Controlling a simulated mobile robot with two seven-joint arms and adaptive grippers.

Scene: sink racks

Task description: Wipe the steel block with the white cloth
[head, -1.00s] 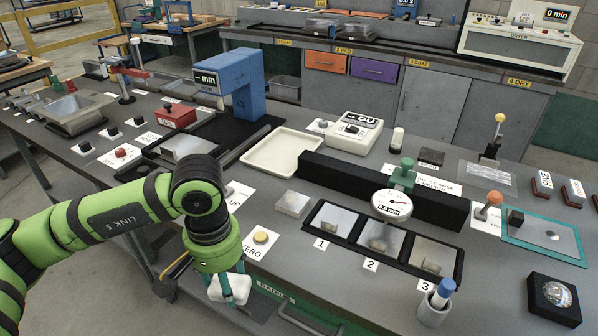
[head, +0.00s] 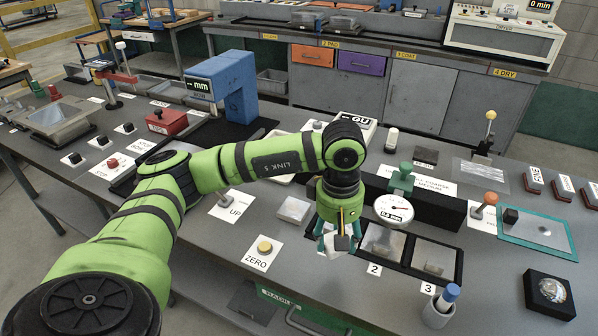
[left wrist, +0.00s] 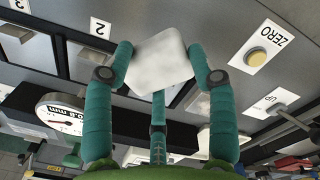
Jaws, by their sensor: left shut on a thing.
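My left gripper (head: 338,240) is shut on the white cloth (head: 331,248), low over slot 1 of the black tray (head: 409,252). In the left wrist view the cloth (left wrist: 160,62) is a pale rounded pad between the teal fingers. Slot 1 and what lies in it are mostly hidden by the gripper and cloth; I cannot tell if the cloth touches anything there. Grey metallic blocks lie in slot 2 (head: 382,244) and slot 3 (head: 435,266). I cannot tell which one is the task's steel block. My right gripper is not in view.
A black bar with a round dial gauge (head: 393,208) stands right behind the tray. A clear block (head: 293,209) and the yellow ZERO button (head: 264,247) are to the left. A cup with a blue-topped item (head: 440,306) stands in front of slot 3. A domed piece (head: 551,291) sits far right.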

